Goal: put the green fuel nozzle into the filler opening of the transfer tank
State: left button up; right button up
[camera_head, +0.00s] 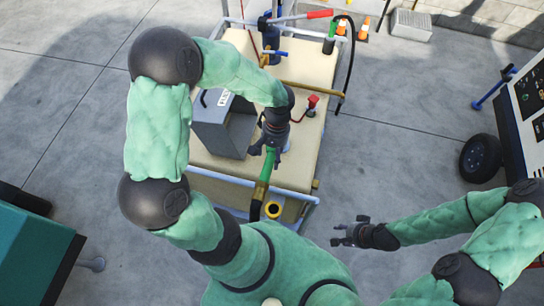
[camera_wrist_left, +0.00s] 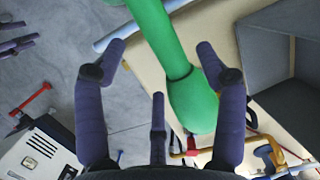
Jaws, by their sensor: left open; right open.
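The green fuel nozzle (camera_head: 268,164) is at the near part of the beige transfer tank (camera_head: 228,172), with a brass-coloured section below its green part. My left gripper (camera_head: 268,148) is open over its upper end. In the left wrist view, the green nozzle (camera_wrist_left: 193,103) lies beyond and between the spread fingers of the left gripper (camera_wrist_left: 158,85), closer to the right finger; contact cannot be told. A yellow ring with a dark centre (camera_head: 273,210), seemingly the filler opening, is at the tank's near edge. My right gripper (camera_head: 346,234) is open and empty, right of the tank.
A grey open-sided box (camera_head: 216,124) stands on the tank, left of my left gripper. A red-handled valve (camera_head: 312,101) and brass pipe (camera_head: 310,89) lie farther back. A wheeled white machine (camera_head: 520,120) is at right, a teal cabinet (camera_head: 30,255) at left.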

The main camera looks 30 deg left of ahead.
pick_arm(q)
jog(key=v, duration=0.9)
jog(key=shift+r, duration=0.3)
